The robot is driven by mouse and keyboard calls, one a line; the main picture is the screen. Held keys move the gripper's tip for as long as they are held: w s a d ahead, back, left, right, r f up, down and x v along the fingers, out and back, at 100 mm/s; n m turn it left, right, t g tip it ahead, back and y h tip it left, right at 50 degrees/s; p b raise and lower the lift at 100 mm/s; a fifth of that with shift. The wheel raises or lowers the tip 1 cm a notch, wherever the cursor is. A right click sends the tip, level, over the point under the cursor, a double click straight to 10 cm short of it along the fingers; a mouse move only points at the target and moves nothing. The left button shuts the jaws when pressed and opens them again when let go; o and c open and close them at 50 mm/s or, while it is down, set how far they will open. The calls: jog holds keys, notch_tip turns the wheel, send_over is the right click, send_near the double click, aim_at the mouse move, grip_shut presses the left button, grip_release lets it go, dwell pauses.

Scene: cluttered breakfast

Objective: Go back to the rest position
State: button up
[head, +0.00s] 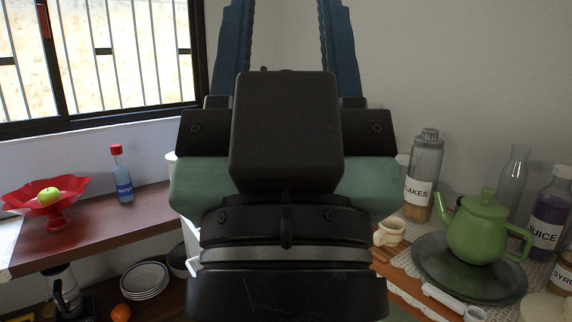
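My gripper (288,20) fills the middle of the head view, seen from behind with its black housing towards me. Its two blue fingers point up and stand wide apart. Only bare wall shows between them, so it is open and looks empty. The fingertips run up to the top edge of the view. The gripper hides the middle of the scene, including the corner between the two counters.
On the left counter (100,225) are a red bowl (30,193) with a green apple (48,194) and a water bottle (121,175). On the right are a green teapot (477,228), a flakes jar (422,180), a juice bottle (548,220) and a cream mug (389,233). Stacked plates (145,281) sit lower left.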

notch_tip(320, 180, up, 23)
jog(key=p, duration=2.1)
jog(key=shift+r, duration=0.2)
